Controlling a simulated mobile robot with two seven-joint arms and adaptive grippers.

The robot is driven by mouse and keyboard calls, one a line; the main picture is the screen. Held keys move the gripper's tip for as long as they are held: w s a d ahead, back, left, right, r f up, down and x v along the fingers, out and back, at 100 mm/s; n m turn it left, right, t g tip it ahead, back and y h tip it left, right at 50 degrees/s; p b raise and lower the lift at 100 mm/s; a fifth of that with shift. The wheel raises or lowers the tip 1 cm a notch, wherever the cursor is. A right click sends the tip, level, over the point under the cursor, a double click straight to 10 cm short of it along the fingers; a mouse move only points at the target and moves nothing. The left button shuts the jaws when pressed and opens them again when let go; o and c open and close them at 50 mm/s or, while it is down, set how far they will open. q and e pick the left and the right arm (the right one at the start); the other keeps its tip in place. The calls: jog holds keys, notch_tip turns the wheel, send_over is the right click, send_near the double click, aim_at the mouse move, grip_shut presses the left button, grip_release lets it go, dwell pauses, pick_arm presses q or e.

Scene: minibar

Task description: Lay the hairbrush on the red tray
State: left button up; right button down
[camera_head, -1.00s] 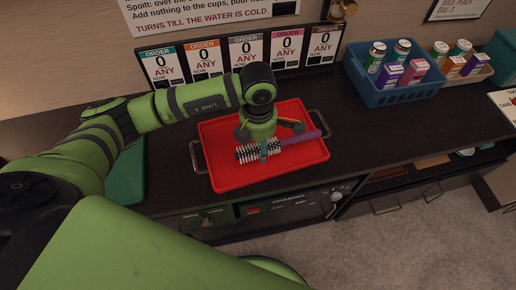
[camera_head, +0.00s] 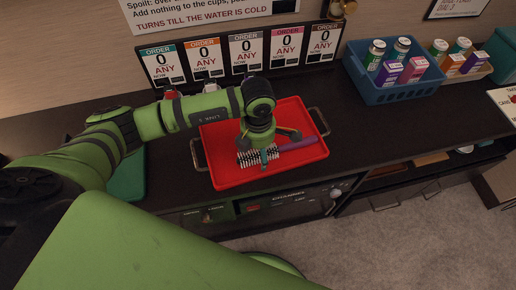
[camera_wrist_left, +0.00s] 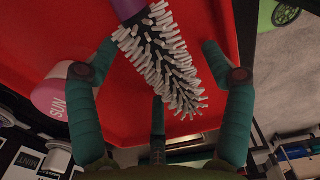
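The hairbrush, with a purple handle (camera_head: 298,144) and black-and-white bristles, lies slanted on the red tray (camera_head: 225,176), its handle towards the right side. In the left wrist view, its bristled head (camera_wrist_left: 160,55) is between my spread fingers, with visible gaps on both sides. My left gripper (camera_head: 258,150) is low over the brush head, its fingers apart and open. In the left wrist view the gripper (camera_wrist_left: 158,95) has fingers left, right and below the brush. The red tray fills much of that view (camera_wrist_left: 30,30). My right gripper is not in view.
A blue basket (camera_head: 400,95) of bottles and boxes stands right of the tray. Order cards (camera_head: 246,50) stand behind it, with small items partly hidden by my arm. A green board (camera_head: 128,175) lies to the left. The counter's front edge is close to the tray.

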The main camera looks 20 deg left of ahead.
pick_arm(q)
jog(key=shift+r, duration=0.15)
notch_tip(320, 180, up, 12)
jog(key=b, duration=0.2)
jog(key=shift+s, duration=0.1)
dwell(0.6)
